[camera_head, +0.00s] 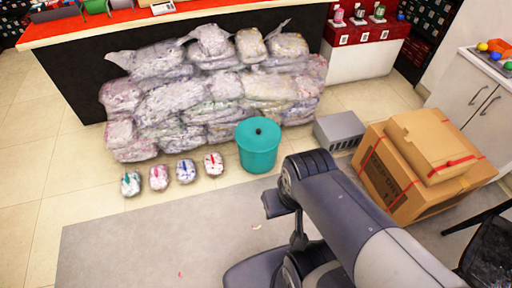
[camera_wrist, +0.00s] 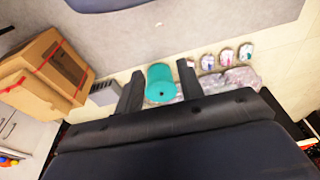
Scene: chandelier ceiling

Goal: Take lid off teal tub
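The teal tub (camera_head: 258,158) stands upright on the tiled floor in front of a heap of wrapped bags. Its teal lid (camera_head: 248,128) is on top, with a small dark knob (camera_head: 258,131) in the middle. In the wrist view the tub (camera_wrist: 160,74) and its lid (camera_wrist: 153,92) appear upside down, beyond the fingers. My gripper (camera_wrist: 159,84) is open, with its two dark fingers apart and nothing between them. It is some way from the tub. In the head view my arm fills the lower right, and I cannot make out the fingertips there.
Bagged bundles (camera_head: 215,95) are heaped right behind the tub. Several small packets (camera_head: 186,171) lie to its left. A grey box (camera_head: 339,131) and strapped cardboard boxes (camera_head: 392,178) stand to its right. The grey mat (camera_head: 150,235) in front is mostly clear.

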